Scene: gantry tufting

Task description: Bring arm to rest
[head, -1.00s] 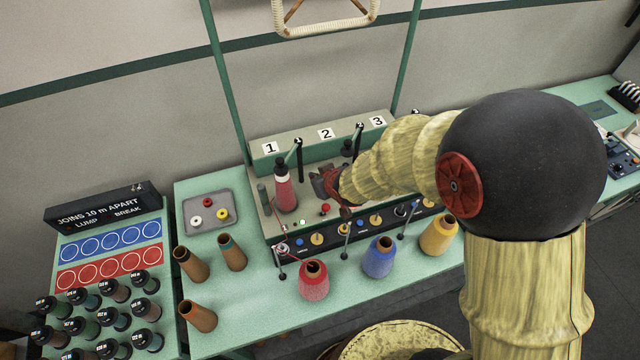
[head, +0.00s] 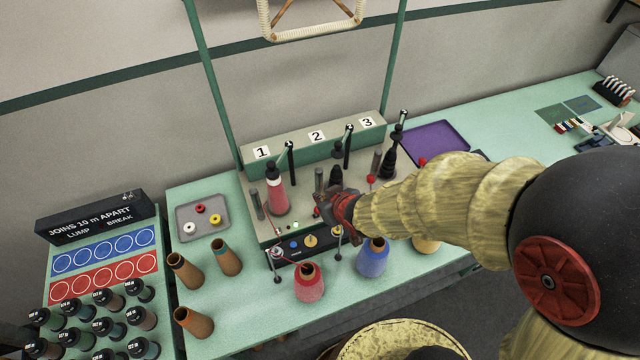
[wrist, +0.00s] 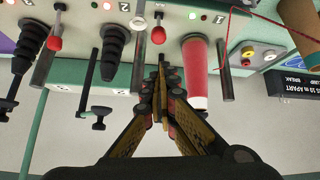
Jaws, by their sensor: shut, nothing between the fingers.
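My arm reaches in from the right in the head view, with my gripper (head: 328,206) at its end over the front of the winding machine (head: 252,190). The fingers are shut with nothing between them. The wrist view shows the shut gripper (wrist: 161,75) beside the pink-red cone (wrist: 195,72) at position 1, apart from it as far as I can see. In the head view that cone (head: 277,194) stands upright to the left of my gripper. My forearm hides the right part of the machine front.
A red cone (head: 309,284) and a blue cone (head: 373,258) stand before the machine; a yellow one is mostly hidden. Brown tubes (head: 185,270) and a grey tray (head: 203,217) are at left. A purple tray (head: 436,142) lies at right. Upright posts and levers rise around my gripper.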

